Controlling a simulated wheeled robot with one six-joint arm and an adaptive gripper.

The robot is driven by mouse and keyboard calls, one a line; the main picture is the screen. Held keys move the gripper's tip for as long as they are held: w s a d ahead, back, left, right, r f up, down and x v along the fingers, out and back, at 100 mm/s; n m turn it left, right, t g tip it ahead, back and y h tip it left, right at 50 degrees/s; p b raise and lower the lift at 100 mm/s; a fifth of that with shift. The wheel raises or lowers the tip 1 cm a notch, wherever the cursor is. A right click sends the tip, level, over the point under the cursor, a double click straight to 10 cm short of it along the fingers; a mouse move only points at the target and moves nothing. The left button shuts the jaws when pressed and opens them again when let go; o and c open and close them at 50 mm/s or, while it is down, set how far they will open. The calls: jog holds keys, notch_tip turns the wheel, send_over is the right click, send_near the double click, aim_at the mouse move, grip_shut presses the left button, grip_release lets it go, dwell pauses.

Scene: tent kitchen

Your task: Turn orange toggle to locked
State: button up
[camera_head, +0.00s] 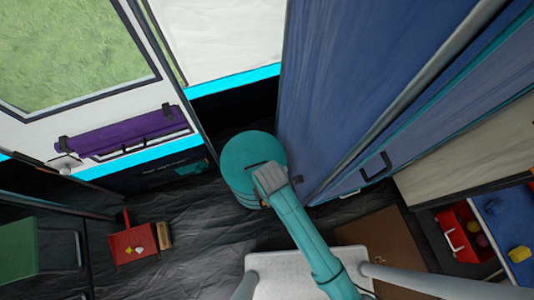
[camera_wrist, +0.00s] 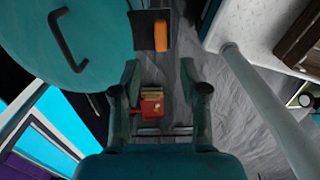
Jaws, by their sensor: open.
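The orange toggle (camera_wrist: 161,36) shows in the wrist view as a small upright orange bar on a dark plate (camera_wrist: 144,32). The plate lies at the edge of a round teal lid (camera_wrist: 100,25) with a dark curved handle. My gripper (camera_wrist: 160,75) is open and empty, its two fingertips apart and just below the toggle in the picture. I cannot tell how far it is from the toggle. In the head view my gripper (camera_head: 270,180) is over the teal drum (camera_head: 245,152), and the toggle does not show there. No lock marking is readable.
A green chair (camera_head: 20,245) is further left. A blue cabinet (camera_head: 350,90) rises close right of the drum. A purple roll (camera_head: 120,133) hangs on the tent wall. Crumpled floor sheet between is mostly clear.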

notch_tip(320, 180, down, 10)
jog(key=shift+r, duration=0.25)
grip_shut()
